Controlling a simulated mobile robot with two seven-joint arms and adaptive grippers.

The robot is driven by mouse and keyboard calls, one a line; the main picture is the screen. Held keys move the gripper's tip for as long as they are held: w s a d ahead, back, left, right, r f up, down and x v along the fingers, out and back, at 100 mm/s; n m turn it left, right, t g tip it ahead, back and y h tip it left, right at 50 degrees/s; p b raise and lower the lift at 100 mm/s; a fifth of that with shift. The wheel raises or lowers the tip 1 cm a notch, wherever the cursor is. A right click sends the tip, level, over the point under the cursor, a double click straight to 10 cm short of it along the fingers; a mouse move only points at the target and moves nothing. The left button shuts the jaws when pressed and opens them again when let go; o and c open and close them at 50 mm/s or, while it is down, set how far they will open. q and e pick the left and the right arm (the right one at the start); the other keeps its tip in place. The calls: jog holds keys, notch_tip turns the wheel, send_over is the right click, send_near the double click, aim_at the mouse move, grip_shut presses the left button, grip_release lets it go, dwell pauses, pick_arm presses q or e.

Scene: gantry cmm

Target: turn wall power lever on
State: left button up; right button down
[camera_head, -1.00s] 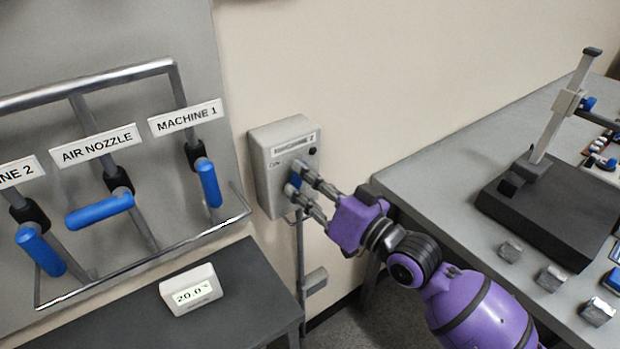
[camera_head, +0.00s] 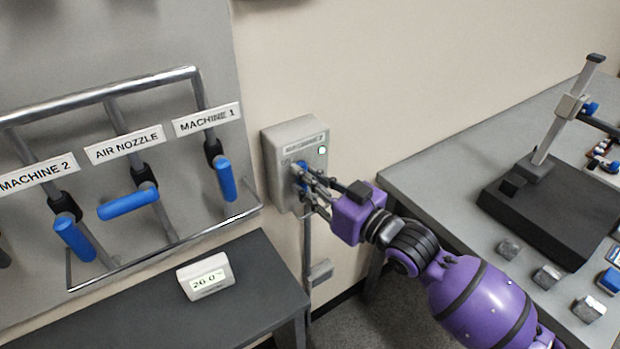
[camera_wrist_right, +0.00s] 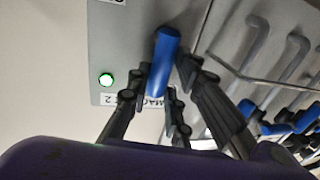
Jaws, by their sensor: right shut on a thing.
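The grey wall power box (camera_head: 283,188) is fixed to the wall in the middle of the head view. Its blue lever (camera_head: 301,173) is mostly hidden behind my right fingers there. In the right wrist view the blue lever (camera_wrist_right: 165,62) stands out between the fingers. My right gripper (camera_head: 308,184) is at the box front, shut on the lever; its fingers also show in the right wrist view (camera_wrist_right: 166,82). My left gripper is not in view.
Left of the box, a panel (camera_head: 120,40) carries blue-handled valves, such as the Machine 1 handle (camera_head: 225,180), inside a metal rail. A white display (camera_head: 205,277) sits on a dark table (camera_head: 250,262). A grey bench (camera_head: 440,187) with a black-based stand (camera_head: 550,212) is at right.

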jog(key=c, duration=1.6)
grip_release()
jog(key=v, duration=1.2)
